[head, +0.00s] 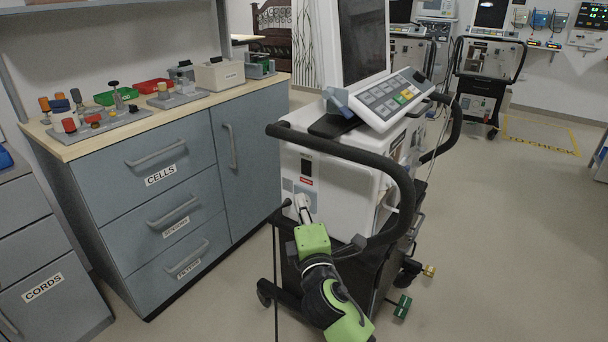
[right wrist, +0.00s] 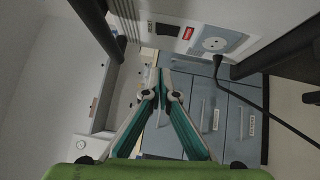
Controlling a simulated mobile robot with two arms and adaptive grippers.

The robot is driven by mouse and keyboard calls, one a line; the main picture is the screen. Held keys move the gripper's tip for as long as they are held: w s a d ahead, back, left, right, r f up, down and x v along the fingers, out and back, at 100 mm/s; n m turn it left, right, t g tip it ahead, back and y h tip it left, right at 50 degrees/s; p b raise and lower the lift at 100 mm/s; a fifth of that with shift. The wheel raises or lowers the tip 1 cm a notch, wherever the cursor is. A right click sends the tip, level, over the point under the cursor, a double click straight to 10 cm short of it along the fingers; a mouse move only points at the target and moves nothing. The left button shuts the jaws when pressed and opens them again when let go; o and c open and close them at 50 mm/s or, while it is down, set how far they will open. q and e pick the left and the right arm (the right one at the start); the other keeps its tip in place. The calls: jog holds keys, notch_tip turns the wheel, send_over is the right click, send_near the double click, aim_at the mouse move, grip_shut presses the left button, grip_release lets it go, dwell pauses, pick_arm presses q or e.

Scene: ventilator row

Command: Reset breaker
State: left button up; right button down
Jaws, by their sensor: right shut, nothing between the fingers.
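The ventilator (head: 330,195) is a white cart unit with a black handle loop and a tilted keypad. On its side panel a small black rectangular inset (head: 306,167) sits above a red label (head: 307,182); I cannot tell its switch position. In the right wrist view the black inset (right wrist: 167,30) and red label (right wrist: 188,33) are beside a round socket (right wrist: 214,43) with a black cord. My right gripper (head: 302,203) is shut and empty, low in front of the panel. Its fingertips (right wrist: 160,85) meet in the right wrist view, apart from the inset. My left gripper is not in view.
The black handle (head: 350,150) curves around the panel close to my right arm. A grey-blue cabinet (head: 190,180) with labelled drawers stands at the left, parts on its top (head: 160,104). Another ventilator (head: 488,70) stands behind. Floor at the right is clear.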

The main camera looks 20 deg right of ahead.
jog(key=b, duration=0.1)
send_near(303, 165)
jog(key=w+a, duration=0.3)
jog(key=w, duration=0.1)
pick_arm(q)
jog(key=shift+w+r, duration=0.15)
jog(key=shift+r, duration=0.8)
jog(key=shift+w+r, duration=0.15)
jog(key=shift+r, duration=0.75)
pick_arm(e)
jog(key=shift+w+d+r, duration=0.15)
jog(key=shift+w+d, duration=0.4)
jog(key=shift+d, duration=0.3)
jog(key=shift+w+d+r, duration=0.15)
jog(key=shift+w+d, duration=0.4)
jog(key=shift+d, duration=0.35)
jog(key=shift+w+d+r+g+p, duration=0.2)
jog(key=shift+g+p, duration=0.1)
jog(key=shift+p, duration=0.9)
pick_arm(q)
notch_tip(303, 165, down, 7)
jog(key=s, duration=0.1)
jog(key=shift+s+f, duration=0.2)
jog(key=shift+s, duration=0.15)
pick_arm(e)
jog(key=shift+f, duration=0.1)
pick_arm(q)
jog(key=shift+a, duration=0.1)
